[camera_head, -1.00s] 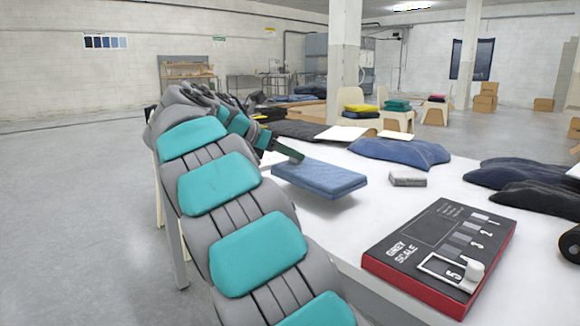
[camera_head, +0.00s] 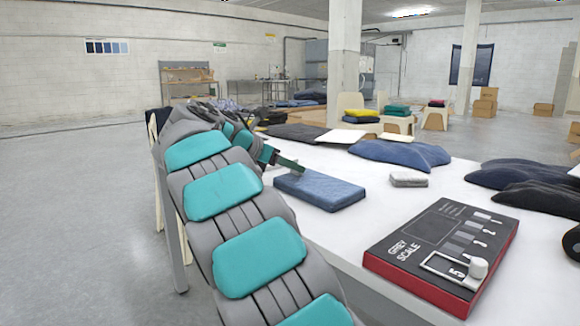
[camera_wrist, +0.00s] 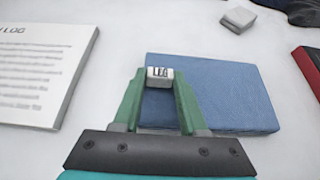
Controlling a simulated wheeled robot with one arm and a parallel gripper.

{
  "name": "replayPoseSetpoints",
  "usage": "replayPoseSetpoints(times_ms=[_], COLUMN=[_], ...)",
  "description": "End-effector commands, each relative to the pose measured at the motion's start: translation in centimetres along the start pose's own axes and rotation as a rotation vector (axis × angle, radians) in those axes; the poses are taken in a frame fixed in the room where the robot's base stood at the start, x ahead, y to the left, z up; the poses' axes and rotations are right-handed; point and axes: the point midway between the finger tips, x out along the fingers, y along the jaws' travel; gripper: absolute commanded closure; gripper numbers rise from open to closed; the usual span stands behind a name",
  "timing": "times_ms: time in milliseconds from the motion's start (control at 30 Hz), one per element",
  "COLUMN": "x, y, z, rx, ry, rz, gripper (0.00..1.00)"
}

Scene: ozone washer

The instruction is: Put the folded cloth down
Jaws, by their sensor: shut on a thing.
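The folded cloth (camera_head: 320,189) is a flat blue pad low over the white table (camera_head: 350,232), looking level and apparently resting on it. In the wrist view the cloth (camera_wrist: 232,92) lies under and to the right of my fingers. My gripper (camera_head: 299,167) is at the cloth's far left part, shut on it. In the wrist view its green fingers (camera_wrist: 159,80) converge at the cloth's left part, with a small white lettered tag (camera_wrist: 160,72) between the tips. The fingers hide part of the cloth's near left side.
A small grey-white block (camera_head: 408,179) sits right of the cloth. A red-edged grey scale board (camera_head: 410,225) lies nearer. Dark blue folded garments (camera_head: 400,153) lie behind and to the right. A printed log sheet (camera_wrist: 45,60) lies left in the wrist view.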

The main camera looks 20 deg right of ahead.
Motion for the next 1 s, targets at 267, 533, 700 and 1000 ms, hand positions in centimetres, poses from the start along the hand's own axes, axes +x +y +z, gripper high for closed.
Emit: replayPoseSetpoints(times_ms=[267,533,700,1000], x=[0.0,0.0,-0.2,-4.7], y=[0.0,0.0,0.0,0.1], z=[-0.1,-0.1,0.1,0.3], rx=[0.000,0.000,-0.001,0.000], ry=[0.000,0.000,0.000,-0.001], rz=[0.000,0.000,0.000,0.004], gripper=[0.32,0.28,0.28,0.28])
